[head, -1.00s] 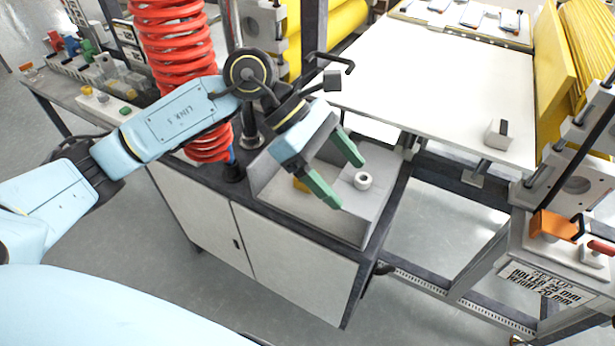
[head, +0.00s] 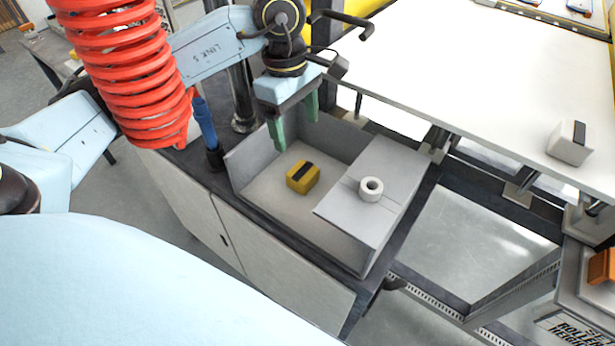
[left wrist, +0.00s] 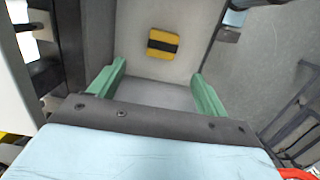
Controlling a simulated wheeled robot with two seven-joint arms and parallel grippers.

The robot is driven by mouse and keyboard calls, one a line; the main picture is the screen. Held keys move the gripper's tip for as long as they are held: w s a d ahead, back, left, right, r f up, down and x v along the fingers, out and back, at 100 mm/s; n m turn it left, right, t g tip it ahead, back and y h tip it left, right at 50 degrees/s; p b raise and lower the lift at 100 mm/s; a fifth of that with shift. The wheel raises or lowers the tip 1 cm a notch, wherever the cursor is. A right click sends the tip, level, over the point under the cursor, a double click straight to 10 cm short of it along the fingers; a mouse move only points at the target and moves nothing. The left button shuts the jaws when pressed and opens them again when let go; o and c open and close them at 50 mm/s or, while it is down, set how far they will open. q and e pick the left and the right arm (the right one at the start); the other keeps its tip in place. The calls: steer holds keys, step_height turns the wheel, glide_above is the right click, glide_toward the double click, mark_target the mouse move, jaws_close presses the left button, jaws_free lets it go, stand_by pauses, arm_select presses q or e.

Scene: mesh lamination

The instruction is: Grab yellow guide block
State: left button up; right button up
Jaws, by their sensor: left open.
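The yellow guide block (head: 303,177) with a black stripe on top lies on the floor of a grey open tray (head: 262,201). It also shows in the left wrist view (left wrist: 163,43), beyond the fingertips and roughly midway between them. My left gripper (head: 295,125) has green fingers, spread apart and empty. It hangs above the back of the tray, apart from the block, and also shows in the left wrist view (left wrist: 158,78). My right gripper is in neither view.
A white ring (head: 371,188) sits on the tray's raised grey ledge, right of the block. The tray has upright walls. A red coiled hose (head: 125,75) hangs at the left. A white table (head: 450,70) with a grey-white block (head: 570,143) stands at the right.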

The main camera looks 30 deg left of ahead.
mark_target(303, 171)
arm_select(q)
steer(key=f, duration=0.4)
steer(key=d+f, duration=0.1)
steer(key=f, duration=0.7)
steer(key=shift+s+d+f+b, duration=0.15)
steer(key=shift+s+d+b, duration=0.15)
steer(key=shift+b, duration=0.1)
steer(key=shift+c, duration=0.2)
steer(key=c, duration=1.1)
